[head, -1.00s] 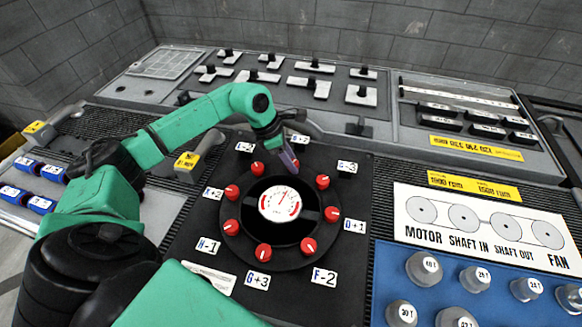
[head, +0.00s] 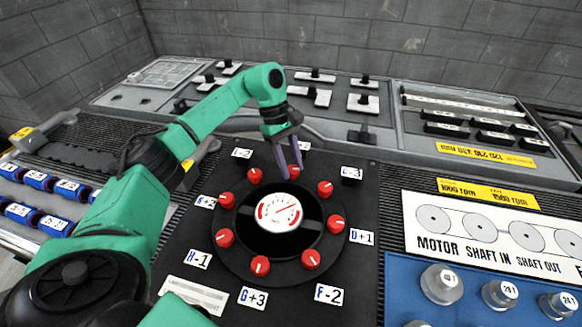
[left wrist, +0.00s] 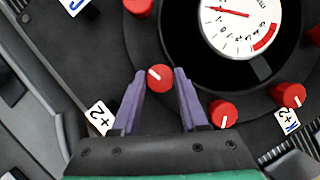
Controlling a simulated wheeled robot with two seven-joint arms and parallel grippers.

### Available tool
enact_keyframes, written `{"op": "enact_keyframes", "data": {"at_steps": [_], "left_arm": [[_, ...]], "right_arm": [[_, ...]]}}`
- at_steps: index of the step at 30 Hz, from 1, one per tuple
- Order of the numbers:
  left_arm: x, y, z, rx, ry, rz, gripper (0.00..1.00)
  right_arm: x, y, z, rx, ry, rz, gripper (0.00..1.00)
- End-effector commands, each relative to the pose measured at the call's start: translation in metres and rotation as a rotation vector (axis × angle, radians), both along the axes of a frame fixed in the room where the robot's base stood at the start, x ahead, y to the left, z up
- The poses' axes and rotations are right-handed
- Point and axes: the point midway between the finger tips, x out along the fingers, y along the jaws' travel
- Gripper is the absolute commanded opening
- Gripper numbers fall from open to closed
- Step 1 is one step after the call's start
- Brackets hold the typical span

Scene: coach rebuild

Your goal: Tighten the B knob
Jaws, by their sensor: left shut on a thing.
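The dial panel has a ring of red knobs around a white gauge (head: 279,212). My left gripper (head: 292,175) reaches down at the ring's far side. Its purple fingers are shut on a red knob (left wrist: 160,76), which shows between the fingertips in the left wrist view. The label beside that knob ends in "+2" (left wrist: 100,117). Its letter is hidden, so I cannot read whether it is B. My right gripper is out of view.
Neighbouring red knobs (head: 254,175) and (head: 324,188) stand close on either side of the held one. A blue tray (head: 408,295) of weights is at right.

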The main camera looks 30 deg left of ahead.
Motion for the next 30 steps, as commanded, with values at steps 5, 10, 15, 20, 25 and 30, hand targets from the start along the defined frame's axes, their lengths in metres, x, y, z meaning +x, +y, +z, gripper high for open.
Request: {"op": "enact_keyframes", "data": {"at_steps": [5,10,15,20,25,30], "left_arm": [[0.0026,-0.0001,0.0022,-0.002,-0.008,-0.107,0.0],[0.0027,-0.0005,0.0023,-0.002,-0.008,-0.177,0.0],[0.0027,-0.0001,0.0023,-0.001,-0.009,-0.211,0.0],[0.0026,0.0,0.0023,-0.001,-0.008,-0.22,0.0],[0.0026,-0.0001,0.0024,-0.001,-0.008,-0.22,0.0],[0.0027,-0.0002,0.0023,-0.001,-0.008,-0.22,0.66]], "right_arm": [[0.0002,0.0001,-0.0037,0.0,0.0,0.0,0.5],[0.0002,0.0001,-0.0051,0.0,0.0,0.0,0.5],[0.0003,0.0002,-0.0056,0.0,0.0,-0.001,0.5],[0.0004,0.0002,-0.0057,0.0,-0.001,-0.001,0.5],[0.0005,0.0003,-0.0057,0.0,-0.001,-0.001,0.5],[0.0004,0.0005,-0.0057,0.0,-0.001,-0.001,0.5]]}}
